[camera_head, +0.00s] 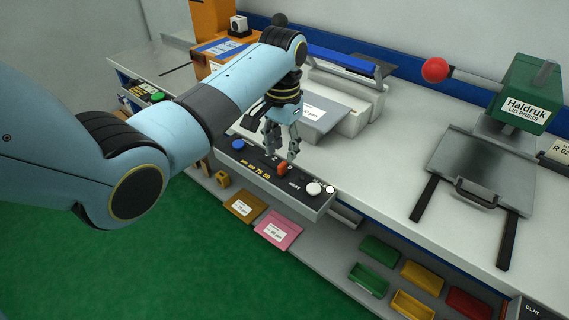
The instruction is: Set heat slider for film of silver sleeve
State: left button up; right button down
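The control panel (262,186) runs along the bench's front edge. Its orange heat slider knob (283,169) stands near the middle, with small yellow numbers to its left and a "HEAT" mark to its right. The exact setting is too small to read. A silver-grey sleeve (322,121) with a white label lies behind the panel, partly hidden by my gripper; its label text is too small to read. My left gripper (283,153) points down just above and behind the orange knob, fingers apart and empty. I cannot tell whether a finger touches the knob. My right gripper is not in view.
The panel also has a blue knob (238,145) and a white knob (313,188). Brown (244,207) and pink (278,230) sleeves lie on the shelf below. A green lid press (528,92) with a red ball handle (435,70) stands right. Bench between is clear.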

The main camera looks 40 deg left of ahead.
aim_at(282, 164)
pick_arm(q)
notch_tip(282, 164, down, 6)
jog(key=shift+r, duration=0.2)
jog(key=shift+a, duration=0.1)
grip_shut()
dwell(0.3)
